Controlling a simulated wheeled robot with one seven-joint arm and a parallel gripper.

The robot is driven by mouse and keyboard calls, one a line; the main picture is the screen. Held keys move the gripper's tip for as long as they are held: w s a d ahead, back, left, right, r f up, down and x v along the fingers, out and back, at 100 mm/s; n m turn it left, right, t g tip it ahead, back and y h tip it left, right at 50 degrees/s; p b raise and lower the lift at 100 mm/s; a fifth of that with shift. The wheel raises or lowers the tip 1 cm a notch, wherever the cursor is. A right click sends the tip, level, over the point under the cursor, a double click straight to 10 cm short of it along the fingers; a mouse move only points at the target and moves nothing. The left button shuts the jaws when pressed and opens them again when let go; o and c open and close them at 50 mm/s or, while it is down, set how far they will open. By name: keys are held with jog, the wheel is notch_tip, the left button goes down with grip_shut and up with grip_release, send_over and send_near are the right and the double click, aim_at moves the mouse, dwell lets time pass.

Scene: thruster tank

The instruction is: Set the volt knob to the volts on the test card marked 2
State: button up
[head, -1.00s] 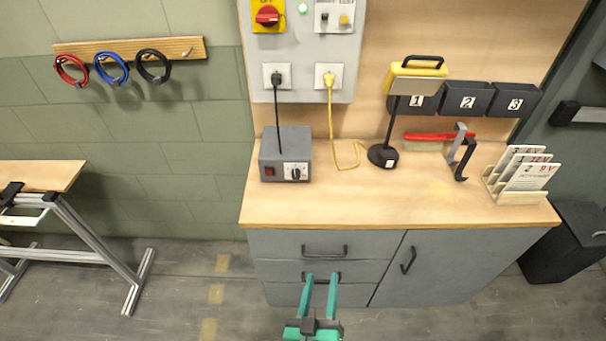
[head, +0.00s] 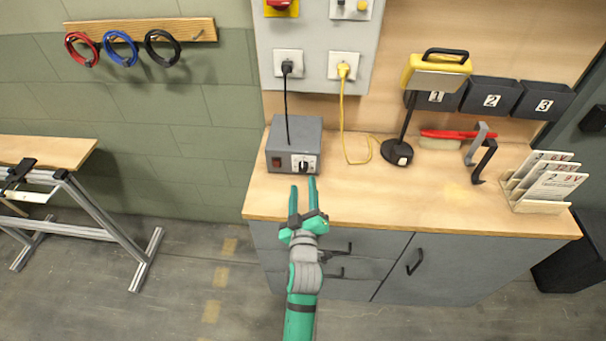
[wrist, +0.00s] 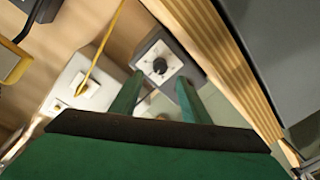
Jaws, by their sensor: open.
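The volt knob (head: 304,166) is a black dial on a pale panel at the front of a grey box (head: 296,135) on the bench. It also shows in the wrist view (wrist: 159,66). A red switch (head: 277,163) sits left of it. The test cards (head: 556,186) stand in a pale holder at the bench's right end. The front card appears to read "2" and "9 V", though the print is small. My green gripper (head: 304,187) is open and empty, just in front of the box and below the knob, apart from it in the head view.
A black cord (head: 287,105) and a yellow cord (head: 343,120) hang from wall sockets. Numbered bins (head: 492,98) hang behind. The bench front is clear between box and cards.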

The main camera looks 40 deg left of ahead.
aim_at(303, 170)
jog(key=shift+x, duration=2.95)
jog(key=shift+c, duration=0.7)
jog(key=c, duration=0.9)
